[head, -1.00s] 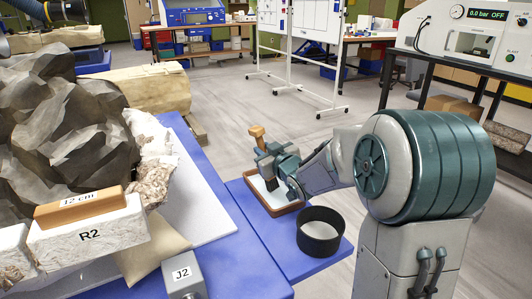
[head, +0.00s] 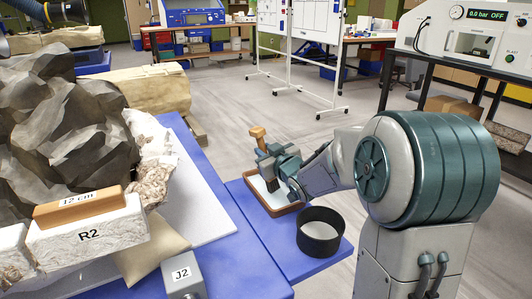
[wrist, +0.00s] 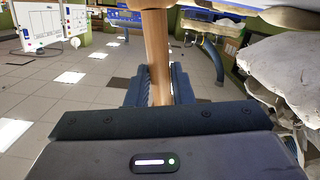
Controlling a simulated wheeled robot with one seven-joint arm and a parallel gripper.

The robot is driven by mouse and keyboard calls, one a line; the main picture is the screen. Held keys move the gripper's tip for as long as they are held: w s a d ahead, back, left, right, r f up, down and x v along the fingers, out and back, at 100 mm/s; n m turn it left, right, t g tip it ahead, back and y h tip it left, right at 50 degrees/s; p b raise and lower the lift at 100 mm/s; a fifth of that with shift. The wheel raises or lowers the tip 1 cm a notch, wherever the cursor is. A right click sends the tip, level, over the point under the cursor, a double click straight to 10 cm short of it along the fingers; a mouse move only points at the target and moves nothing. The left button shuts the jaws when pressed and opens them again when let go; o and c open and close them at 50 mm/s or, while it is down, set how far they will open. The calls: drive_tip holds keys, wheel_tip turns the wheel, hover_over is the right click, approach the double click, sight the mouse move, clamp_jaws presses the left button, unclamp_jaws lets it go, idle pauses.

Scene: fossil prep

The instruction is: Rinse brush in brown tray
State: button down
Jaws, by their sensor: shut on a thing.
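The brown tray (head: 285,211) with a pale inside sits on a blue side shelf in the head view. My gripper (head: 268,161) is over the tray and shut on the brush (head: 258,134), whose tan wooden handle sticks up from the jaws. The handle also shows upright between the fingers in the wrist view (wrist: 156,50).
A black round container (head: 320,232) stands on the blue shelf (head: 272,234) next to the tray. At left are a large grey rock (head: 65,120), a white block marked R2 (head: 88,236) and a grey block marked J2 (head: 183,280). Open floor lies beyond the shelf.

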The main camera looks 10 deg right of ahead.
sight(263, 131)
drive_tip(key=shift+w+a, duration=0.1)
drive_tip(key=shift+w, duration=0.2)
drive_tip(key=shift+r, duration=0.15)
drive_tip(key=shift+r+p, duration=2.3)
drive_tip(key=shift+r, duration=0.55)
drive_tip(key=shift+a, duration=0.1)
